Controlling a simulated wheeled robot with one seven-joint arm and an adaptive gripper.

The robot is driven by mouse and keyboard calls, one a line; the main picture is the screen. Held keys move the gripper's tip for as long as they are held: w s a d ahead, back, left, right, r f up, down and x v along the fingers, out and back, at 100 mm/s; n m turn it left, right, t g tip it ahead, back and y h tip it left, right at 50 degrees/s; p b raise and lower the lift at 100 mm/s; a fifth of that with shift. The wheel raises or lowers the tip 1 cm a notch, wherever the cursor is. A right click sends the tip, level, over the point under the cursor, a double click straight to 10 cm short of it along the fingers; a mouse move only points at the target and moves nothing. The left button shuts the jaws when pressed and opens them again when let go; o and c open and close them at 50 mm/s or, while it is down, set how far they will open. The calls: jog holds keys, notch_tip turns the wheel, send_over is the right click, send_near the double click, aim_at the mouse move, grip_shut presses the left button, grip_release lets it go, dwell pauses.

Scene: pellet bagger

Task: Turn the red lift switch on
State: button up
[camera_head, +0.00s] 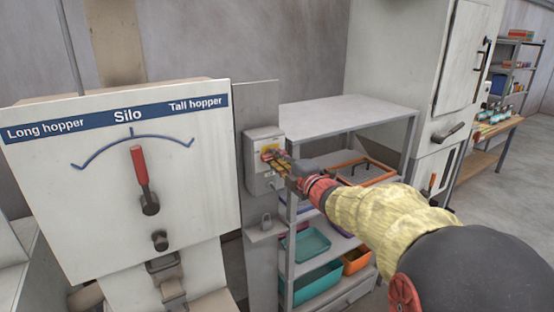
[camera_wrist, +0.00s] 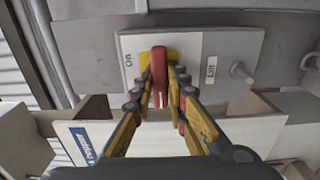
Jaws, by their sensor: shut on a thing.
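The red lift switch (camera_wrist: 159,77) is a red handle on a yellow plate, set on a grey switch box (camera_wrist: 200,50). "On" and "Lift" are printed on the box's face. The box also shows in the head view (camera_head: 263,183), mounted on a grey post. My gripper (camera_wrist: 160,90) is shut on the red handle, with one finger on each side of it. In the head view my gripper (camera_head: 279,162) reaches the box from the right and hides part of the switch.
Left of the box stands a white Silo panel (camera_head: 60,180) with a red-handled lever (camera_head: 140,167) pointing up. A grey shelf (camera_head: 335,118) with teal and orange bins is behind and below my arm.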

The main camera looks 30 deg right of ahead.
grip_shut()
jog(key=shift+m, duration=0.3)
jog(key=m+p, duration=1.2)
jog(key=m, duration=0.5)
jog(key=shift+m, duration=0.3)
dwell(0.4)
jog(key=o, duration=0.6)
grip_release()
jog(key=shift+o, duration=0.3)
